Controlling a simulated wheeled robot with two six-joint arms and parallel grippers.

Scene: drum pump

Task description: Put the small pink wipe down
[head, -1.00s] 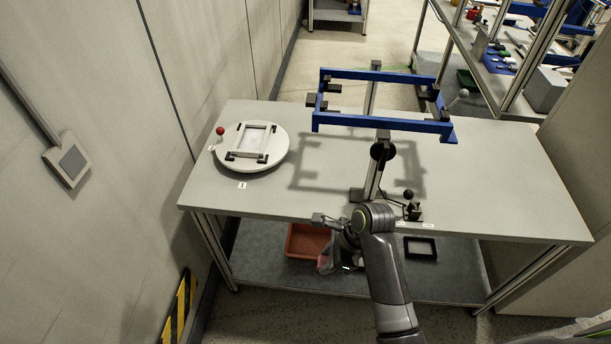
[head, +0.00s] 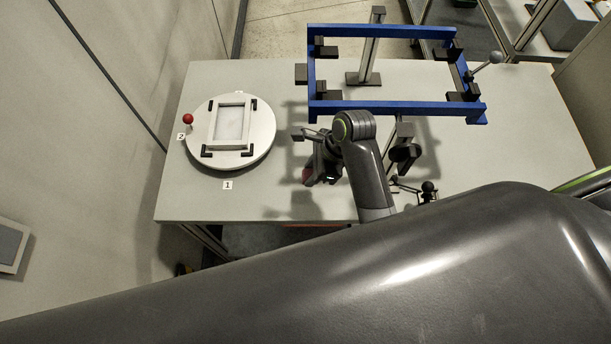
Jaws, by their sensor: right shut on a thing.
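The small pink wipe (head: 308,175) shows as a dark pink patch at my right gripper (head: 318,175), over the grey table, left of the blue frame's post. The right gripper is shut on the wipe. Its jaws and most of the wipe are hidden by the wrist. I cannot tell whether the wipe touches the tabletop. My left gripper is not in view.
A white round turntable (head: 262,135) with a white frame (head: 230,122) and a red knob (head: 188,119) stands at left. A blue frame (head: 385,106) on posts stands at right. The table (head: 190,205) is bare between turntable and gripper. My dark arm link covers the foreground.

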